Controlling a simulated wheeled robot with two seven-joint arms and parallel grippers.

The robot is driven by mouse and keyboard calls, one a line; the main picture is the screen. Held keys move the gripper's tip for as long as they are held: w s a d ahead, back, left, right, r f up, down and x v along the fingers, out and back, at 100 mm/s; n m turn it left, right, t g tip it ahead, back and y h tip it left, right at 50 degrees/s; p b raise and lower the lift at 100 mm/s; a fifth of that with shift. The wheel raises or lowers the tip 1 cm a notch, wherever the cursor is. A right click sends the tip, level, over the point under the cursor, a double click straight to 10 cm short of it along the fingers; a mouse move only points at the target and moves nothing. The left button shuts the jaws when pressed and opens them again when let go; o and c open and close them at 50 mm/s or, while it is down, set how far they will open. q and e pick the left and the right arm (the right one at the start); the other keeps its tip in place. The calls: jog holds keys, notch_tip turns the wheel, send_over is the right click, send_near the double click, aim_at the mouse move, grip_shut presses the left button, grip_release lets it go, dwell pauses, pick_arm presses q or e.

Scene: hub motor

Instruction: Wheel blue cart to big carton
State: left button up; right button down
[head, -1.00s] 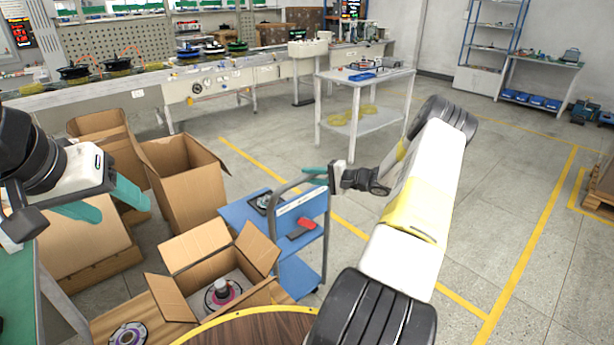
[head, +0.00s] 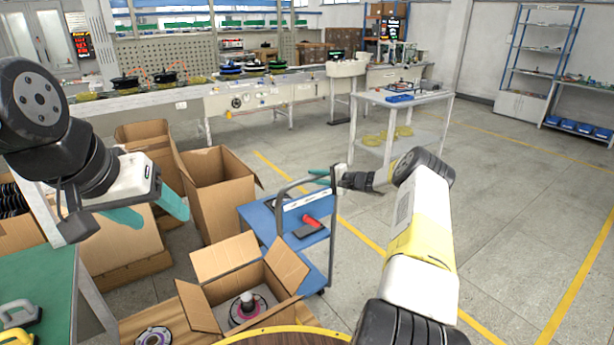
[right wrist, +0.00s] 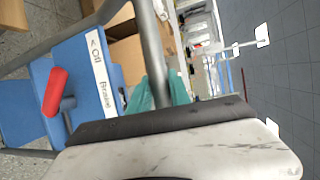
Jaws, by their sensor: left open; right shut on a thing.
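My right gripper (head: 325,176) is shut on the cart's handle; in the right wrist view the teal fingers (right wrist: 160,95) meet the grey tube. A tall open carton (head: 215,195) stands just left of the cart. A smaller open carton (head: 243,290) with a motor part inside is in front of the cart. My left gripper (head: 150,210) is open and empty above the cartons at the left.
A white two-shelf table (head: 400,110) stands behind the cart to the right. A long workbench (head: 250,98) runs along the back. A green-topped table (head: 35,285) is at the front left. The grey floor at the right is clear, with yellow lines.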

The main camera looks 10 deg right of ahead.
jog(key=c, duration=1.2)
grip_release()
jog(key=v, duration=0.7)
jog(key=shift+s+d, duration=0.25)
jog(key=shift+d, duration=0.05)
jog(key=shift+r, duration=0.1)
